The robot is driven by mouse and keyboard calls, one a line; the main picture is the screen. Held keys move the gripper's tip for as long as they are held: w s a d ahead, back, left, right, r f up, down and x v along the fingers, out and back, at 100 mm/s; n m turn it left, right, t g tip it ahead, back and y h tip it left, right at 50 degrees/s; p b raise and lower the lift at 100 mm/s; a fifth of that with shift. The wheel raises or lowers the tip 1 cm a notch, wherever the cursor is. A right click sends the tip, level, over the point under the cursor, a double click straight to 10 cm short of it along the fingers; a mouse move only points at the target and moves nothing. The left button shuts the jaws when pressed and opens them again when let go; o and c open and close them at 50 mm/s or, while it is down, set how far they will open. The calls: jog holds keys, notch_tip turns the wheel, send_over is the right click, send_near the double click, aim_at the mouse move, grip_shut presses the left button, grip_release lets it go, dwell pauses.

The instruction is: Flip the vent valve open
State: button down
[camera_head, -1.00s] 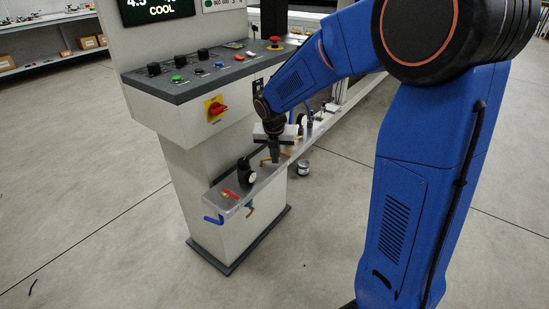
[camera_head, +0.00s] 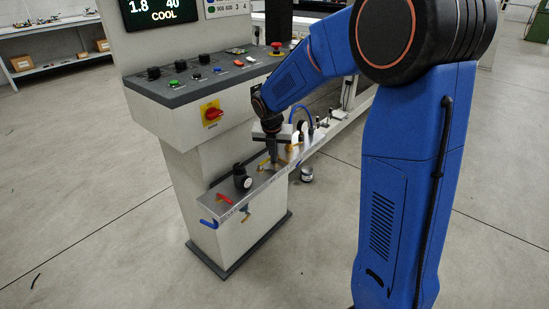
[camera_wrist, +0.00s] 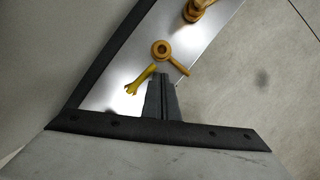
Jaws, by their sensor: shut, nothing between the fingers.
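A small valve with a yellow handle (camera_head: 263,163) stands on the metal shelf (camera_head: 205,200) of the machine. I cannot read a label for it. In the wrist view its yellow handle (camera_wrist: 140,80) lies just left of my fingertips, and a brass fitting (camera_wrist: 161,49) with a short arm sits just beyond them. My gripper (camera_head: 273,161) points down at the valve, shut and empty. In the wrist view my gripper (camera_wrist: 161,80) is close beside the yellow handle; I cannot tell whether they touch.
A black regulator with a gauge (camera_head: 242,178), a red handle (camera_head: 224,198) and a blue handle (camera_head: 209,223) are toward the shelf's near end. A control panel (camera_head: 200,79) with buttons and a red rotary switch (camera_head: 212,112) stands above. A small can (camera_head: 307,174) is on the floor.

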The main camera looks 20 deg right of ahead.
jog(key=shift+w, duration=0.4)
dwell(0.6)
